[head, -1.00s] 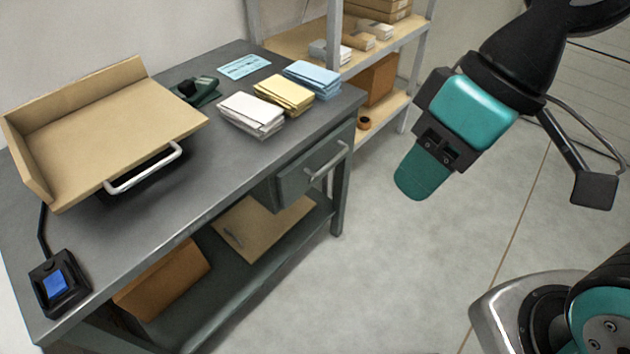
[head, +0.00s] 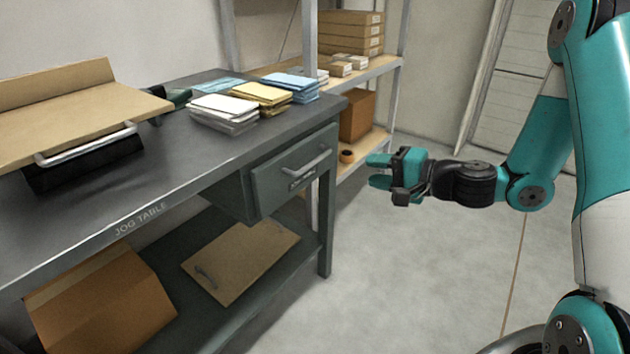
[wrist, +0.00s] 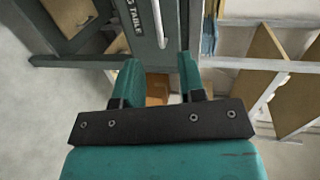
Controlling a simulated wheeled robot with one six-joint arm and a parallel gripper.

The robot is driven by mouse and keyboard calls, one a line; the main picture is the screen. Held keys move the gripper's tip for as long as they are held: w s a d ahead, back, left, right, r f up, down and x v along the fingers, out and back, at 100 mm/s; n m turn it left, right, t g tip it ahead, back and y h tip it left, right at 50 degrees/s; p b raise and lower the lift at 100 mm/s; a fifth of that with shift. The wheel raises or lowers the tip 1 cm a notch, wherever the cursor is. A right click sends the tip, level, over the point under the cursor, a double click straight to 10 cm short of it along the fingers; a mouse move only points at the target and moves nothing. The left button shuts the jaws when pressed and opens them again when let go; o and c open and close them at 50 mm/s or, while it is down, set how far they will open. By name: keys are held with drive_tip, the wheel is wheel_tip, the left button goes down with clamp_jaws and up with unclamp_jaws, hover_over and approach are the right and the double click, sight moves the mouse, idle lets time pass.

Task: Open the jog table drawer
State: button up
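The jog table (head: 190,165) is a dark grey workbench on the left. Its drawer (head: 266,188) hangs under the right end of the top and looks closed. A pale bar handle (head: 316,161) crosses the drawer front, with a small plate below it. My gripper (head: 370,172) is to the right of the drawer, apart from it, with its teal fingers spread and empty. In the wrist view the fingers stand apart at lower middle. The handle (wrist: 159,25) shows beyond them at top, beside lettering reading TABLE, and nothing touches it.
Paper stacks (head: 225,112) and a tan tray (head: 75,115) with a white handle are on the tabletop. A board (head: 240,262) and a cardboard box (head: 100,305) are on the lower shelf. A rack (head: 385,133) stands behind. The floor in front is clear.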

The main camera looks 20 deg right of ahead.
sight(317, 162)
drive_tip(key=shift+m+t, duration=0.3)
drive_tip(key=shift+m, duration=0.1)
drive_tip(key=x, duration=0.5)
drive_tip(key=d+f+x, duration=0.1)
drive_tip(key=x, duration=1.1)
drive_tip(key=shift+w+d+f, duration=0.1)
drive_tip(key=shift+w+f, duration=0.05)
drive_tip(key=shift+w, duration=0.25)
drive_tip(key=shift+c, duration=0.2)
clamp_jaws()
